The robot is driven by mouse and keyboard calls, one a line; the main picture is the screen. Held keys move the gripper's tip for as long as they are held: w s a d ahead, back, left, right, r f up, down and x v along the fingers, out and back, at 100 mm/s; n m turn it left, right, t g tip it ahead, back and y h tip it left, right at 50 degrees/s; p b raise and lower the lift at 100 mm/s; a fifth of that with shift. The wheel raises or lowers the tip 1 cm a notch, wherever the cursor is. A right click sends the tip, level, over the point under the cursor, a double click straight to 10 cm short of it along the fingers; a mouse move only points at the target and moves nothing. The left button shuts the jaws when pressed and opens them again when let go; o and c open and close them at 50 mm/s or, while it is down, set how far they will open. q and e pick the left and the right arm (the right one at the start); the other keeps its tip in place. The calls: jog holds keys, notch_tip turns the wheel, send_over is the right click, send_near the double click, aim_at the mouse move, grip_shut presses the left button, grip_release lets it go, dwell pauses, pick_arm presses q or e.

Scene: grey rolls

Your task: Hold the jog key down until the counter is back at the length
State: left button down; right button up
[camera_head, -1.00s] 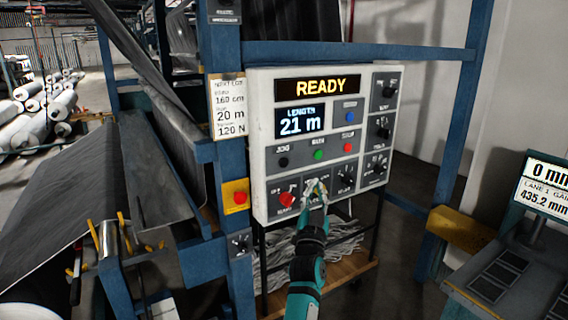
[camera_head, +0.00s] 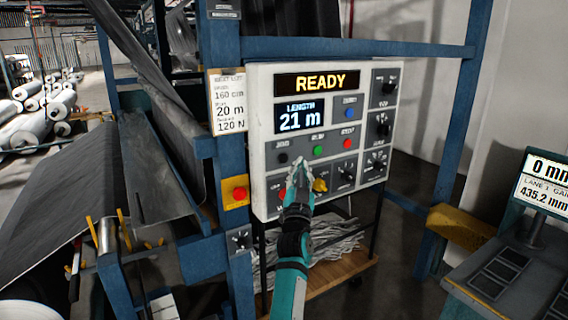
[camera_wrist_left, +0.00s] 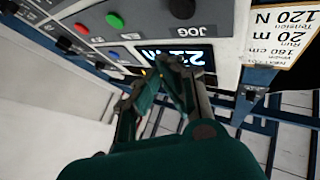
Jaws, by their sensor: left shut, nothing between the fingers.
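The jog key (camera_head: 283,158) is a small round black button under the JOG label on the white control panel (camera_head: 257,130). In the left wrist view the jog key (camera_wrist_left: 181,8) shows large at the top edge, beside its label. The counter (camera_head: 300,120) reads LENGTH 21 m, and the bar above it says READY. A card (camera_head: 229,104) left of the panel lists 160 cm, 20 m and 120 N. My left gripper (camera_head: 300,166) is shut and empty, just right of and below the jog key, apart from it. My right gripper is out of view.
Green (camera_head: 318,150), red (camera_head: 347,143) and blue (camera_head: 349,113) buttons sit near the jog key. A yellow knob (camera_head: 320,185) is just right of my gripper. A red stop button (camera_head: 239,194) is on the blue post. A console (camera_head: 510,275) stands at the right.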

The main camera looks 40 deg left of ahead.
pick_arm(q)
jog(key=shift+w+a+b, duration=0.25)
jog(key=shift+w+a, duration=0.05)
jog(key=shift+a, duration=0.45)
jog(key=shift+w+a+b, duration=0.25)
jog(key=shift+w+a, duration=0.1)
jog(key=shift+a, duration=0.45)
jog(key=shift+w+a+b, duration=0.25)
jog(key=shift+w+a, duration=0.05)
jog(key=shift+a, duration=0.45)
jog(key=shift+a, duration=0.15)
jog(key=shift+w+a, duration=0.15)
jog(key=shift+a, duration=0.1)
jog(key=shift+w+a, duration=0.15)
jog(key=shift+a, duration=0.3)
dwell(2.4)
jog(key=shift+d, duration=0.1)
dwell(0.6)
jog(key=shift+s+d, duration=0.35)
jog(key=shift+d, duration=0.35)
jog(key=shift+s+d+p, duration=0.3)
jog(key=shift+d+p, duration=0.15)
jog(key=shift+d, duration=0.35)
jog(key=shift+s+d+p, duration=0.3)
jog(key=shift+d+p, duration=0.2)
jog(key=shift+d, duration=0.25)
jog(key=shift+s+d+p, duration=0.3)
jog(key=shift+d+p, duration=0.15)
jog(key=shift+d, duration=0.35)
